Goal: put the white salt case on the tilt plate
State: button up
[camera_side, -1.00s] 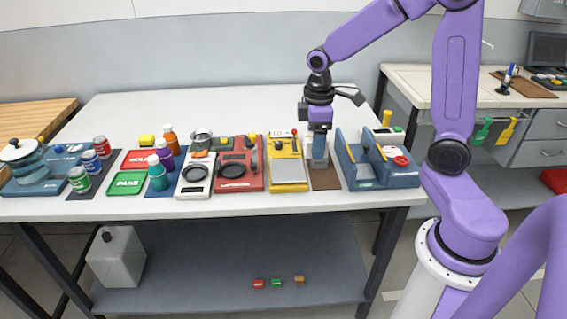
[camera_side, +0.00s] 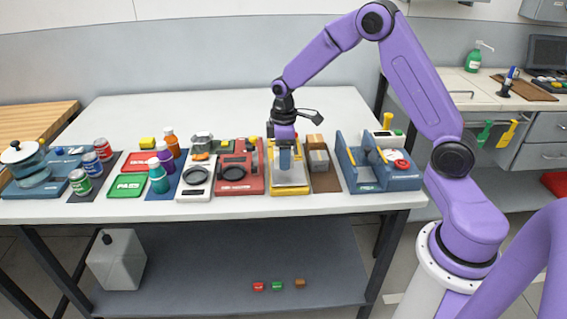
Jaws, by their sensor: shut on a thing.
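The tilt plate (camera_side: 291,184) is a pale grey plate in a yellow frame near the front edge of the bench. My gripper (camera_side: 285,168) points down over the rear half of this plate. It is shut on a small pale thing that I take to be the white salt case; the fingers mostly hide it. I cannot tell whether the case touches the plate or hangs just above it.
A brown mat (camera_side: 325,184) right of the plate carries a grey case (camera_side: 318,160) and a brown case (camera_side: 314,141). A red station (camera_side: 238,185) stands close on the left. A blue station (camera_side: 403,182) stands further right. The bench behind is clear.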

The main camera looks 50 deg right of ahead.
jog(key=shift+w+f, duration=0.1)
jog(key=shift+f, duration=1.5)
jog(key=shift+f, duration=0.15)
jog(key=o, duration=1.2)
notch_tip(320, 180, up, 12)
jog(key=shift+r, duration=0.2)
jog(key=s+a+r+n, duration=0.1)
jog(key=s+a+r, duration=0.1)
jog(key=s+a, duration=0.6)
jog(key=s+a+n, duration=0.1)
jog(key=s+n, duration=0.1)
jog(key=s, duration=2.2)
jog(key=shift+s+a+n, duration=0.2)
jog(key=shift+a+n, duration=0.1)
jog(key=shift+a, duration=0.05)
